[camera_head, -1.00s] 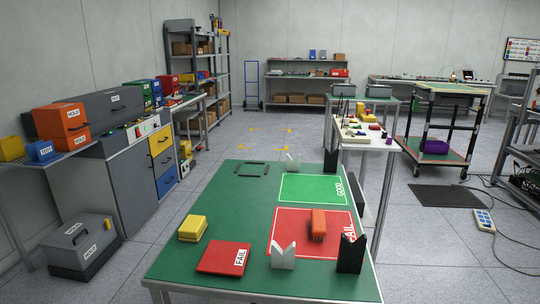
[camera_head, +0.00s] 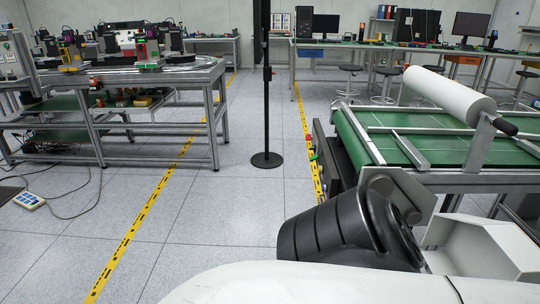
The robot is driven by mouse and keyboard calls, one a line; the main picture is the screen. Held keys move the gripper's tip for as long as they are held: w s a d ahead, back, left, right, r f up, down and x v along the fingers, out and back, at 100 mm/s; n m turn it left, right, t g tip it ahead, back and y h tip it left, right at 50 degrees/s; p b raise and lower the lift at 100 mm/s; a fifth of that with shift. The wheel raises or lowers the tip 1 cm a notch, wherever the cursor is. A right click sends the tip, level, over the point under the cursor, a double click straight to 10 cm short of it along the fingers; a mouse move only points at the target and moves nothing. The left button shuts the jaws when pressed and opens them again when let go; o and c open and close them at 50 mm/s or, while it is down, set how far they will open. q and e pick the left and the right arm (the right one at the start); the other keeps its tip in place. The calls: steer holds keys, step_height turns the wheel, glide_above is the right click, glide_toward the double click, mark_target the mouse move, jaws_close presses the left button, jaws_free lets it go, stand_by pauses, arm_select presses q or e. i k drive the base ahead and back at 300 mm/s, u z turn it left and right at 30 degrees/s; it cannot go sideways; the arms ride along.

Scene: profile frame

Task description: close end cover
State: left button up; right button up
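I cannot make out an end cover or a profile frame in the head view. Neither gripper can be identified in this view. A large white rounded part and a dark ribbed cylinder fill the bottom right. They look like links of my own arm, and they hide part of the floor and the bench legs there.
A green-topped bench (camera_head: 434,151) with a white roll (camera_head: 447,95) stands at right. A metal workbench (camera_head: 160,85) with machines is at left. A black post (camera_head: 265,85) stands mid-floor. A power strip (camera_head: 28,201) lies at far left.

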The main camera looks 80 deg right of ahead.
mark_target(477, 248)
steer(key=z, duration=3.45)
